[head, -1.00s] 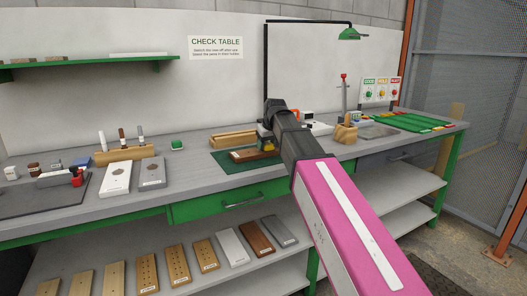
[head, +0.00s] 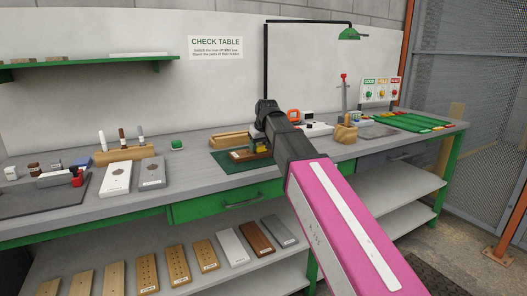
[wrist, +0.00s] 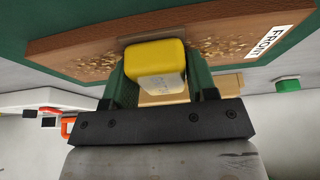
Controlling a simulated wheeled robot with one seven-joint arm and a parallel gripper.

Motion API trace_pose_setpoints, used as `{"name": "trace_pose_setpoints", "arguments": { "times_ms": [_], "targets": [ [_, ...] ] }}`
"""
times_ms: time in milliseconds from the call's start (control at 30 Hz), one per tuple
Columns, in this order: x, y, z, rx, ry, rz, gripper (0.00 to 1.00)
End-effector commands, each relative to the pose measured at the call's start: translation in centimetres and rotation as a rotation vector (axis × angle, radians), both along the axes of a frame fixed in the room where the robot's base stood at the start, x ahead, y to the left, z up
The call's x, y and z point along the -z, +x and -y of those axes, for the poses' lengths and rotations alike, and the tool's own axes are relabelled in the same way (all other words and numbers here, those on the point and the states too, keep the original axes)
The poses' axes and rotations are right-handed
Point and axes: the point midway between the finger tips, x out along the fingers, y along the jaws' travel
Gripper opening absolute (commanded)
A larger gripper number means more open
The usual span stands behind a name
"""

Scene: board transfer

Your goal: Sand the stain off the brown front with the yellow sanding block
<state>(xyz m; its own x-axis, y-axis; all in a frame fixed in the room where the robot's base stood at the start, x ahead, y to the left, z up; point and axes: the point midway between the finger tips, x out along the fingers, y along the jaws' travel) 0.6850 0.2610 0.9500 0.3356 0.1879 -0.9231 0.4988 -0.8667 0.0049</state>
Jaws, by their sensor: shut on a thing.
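The brown front (wrist: 225,35), labelled FRONT, lies on a green mat (wrist: 300,60); it also shows in the head view (head: 239,156). My gripper (wrist: 157,78) is shut on the yellow sanding block (wrist: 155,55), with a green finger on each side. The block is at the face of the front, apparently touching it. Pale dust lies on the front to both sides of the block. A small greyish patch shows at the block's edge; the block hides the rest of that area. In the head view my arm covers much of the gripper.
Wooden strips (head: 232,139) lie behind the mat. A white board (head: 117,176) and a grey board (head: 152,173), each with a dark spot, lie to the left. A green block (head: 177,144) sits near the wall. Several boards lie on the shelf below.

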Motion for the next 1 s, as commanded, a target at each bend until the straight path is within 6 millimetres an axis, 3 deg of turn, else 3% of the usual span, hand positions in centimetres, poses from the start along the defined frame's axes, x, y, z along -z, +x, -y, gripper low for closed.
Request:
{"name": "trace_pose_setpoints", "arguments": {
  "times_ms": [367, 1000],
  "targets": [
    [-0.5, 0.0, 0.0, -0.001, 0.001, -0.002, 0.34],
    [-4.9, 0.1, 0.0, 0.000, 0.000, 0.002, 0.34]
  ]
}}
